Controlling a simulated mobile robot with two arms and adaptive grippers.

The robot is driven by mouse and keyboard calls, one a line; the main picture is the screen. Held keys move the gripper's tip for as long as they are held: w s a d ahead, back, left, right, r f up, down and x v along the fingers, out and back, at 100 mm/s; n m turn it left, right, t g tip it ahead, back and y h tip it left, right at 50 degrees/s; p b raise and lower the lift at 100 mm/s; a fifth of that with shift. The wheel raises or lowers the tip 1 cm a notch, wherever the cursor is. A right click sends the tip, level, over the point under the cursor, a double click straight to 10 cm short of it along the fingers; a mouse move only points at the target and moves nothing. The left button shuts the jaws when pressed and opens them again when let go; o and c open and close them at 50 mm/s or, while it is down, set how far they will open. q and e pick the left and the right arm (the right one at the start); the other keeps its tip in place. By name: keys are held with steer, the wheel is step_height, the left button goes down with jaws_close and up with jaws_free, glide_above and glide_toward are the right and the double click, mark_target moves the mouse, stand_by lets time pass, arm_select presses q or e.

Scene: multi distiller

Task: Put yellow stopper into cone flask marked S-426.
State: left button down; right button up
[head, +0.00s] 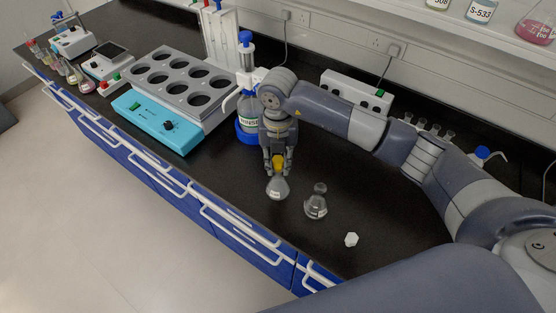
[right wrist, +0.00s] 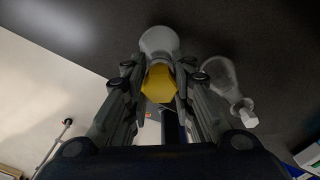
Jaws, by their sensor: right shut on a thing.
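My right gripper (head: 278,163) points down over the black bench and is shut on the yellow stopper (head: 279,161). The stopper also shows between the fingers in the right wrist view (right wrist: 157,84). A clear cone flask (head: 278,188) with a small label stands directly below the gripper. The stopper is at the flask's mouth; I cannot tell how far it sits inside. A second clear cone flask (head: 316,206) stands to the right, with a grey top. The labels on both flasks are too small to read. My left gripper is not in view.
A white hexagonal stopper (head: 351,239) lies on the bench (head: 245,187) at the right. A rinse bottle (head: 248,115) in a blue base stands behind the gripper. A grey rack with a turquoise panel (head: 160,125) is at the left. The front edge is close.

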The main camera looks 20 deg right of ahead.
steer(key=shift+f+b, duration=0.65)
steer(key=shift+f, duration=0.2)
steer(key=o, duration=0.8)
steer(key=shift+c, duration=0.2)
steer(key=shift+r, duration=0.2)
step_height(320, 180, up, 12)
steer(key=shift+f, duration=0.15)
